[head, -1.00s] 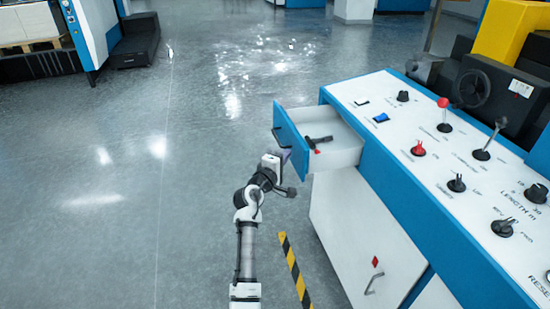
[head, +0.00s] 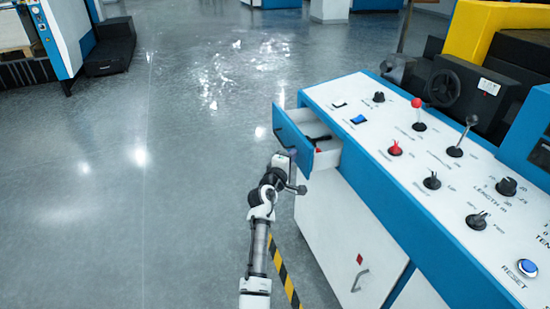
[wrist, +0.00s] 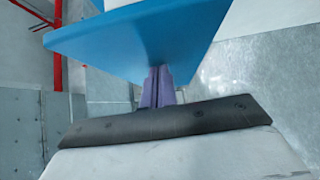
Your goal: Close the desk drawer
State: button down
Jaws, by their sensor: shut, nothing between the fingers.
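The desk drawer (head: 325,154) has a blue front and white sides and stands part way out of the control desk (head: 375,172). A dark tool with a red part (head: 318,142) lies inside it, partly hidden. My gripper (head: 293,156) is at the outer face of the blue drawer front (head: 286,133). In the wrist view the blue front (wrist: 135,32) fills the upper middle, and my shut, empty purple fingers (wrist: 158,86) reach up to it and seem to touch it.
The desk top holds knobs, levers and a blue reset button (head: 527,267). A cabinet door with a handle (head: 359,281) is below the drawer. Yellow-black floor tape (head: 283,275) runs beside the desk. The floor to the left is open.

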jog(key=p, duration=0.1)
send_near(323, 149)
jog(key=r, duration=0.1)
jog(key=w+d+r, duration=0.1)
jog(key=r, duration=0.1)
jog(key=w+d+r, duration=0.1)
jog(key=shift+w+d+r, duration=0.2)
jog(key=shift+w, duration=0.05)
jog(key=shift+d, duration=0.45)
jog(key=shift+a, duration=0.1)
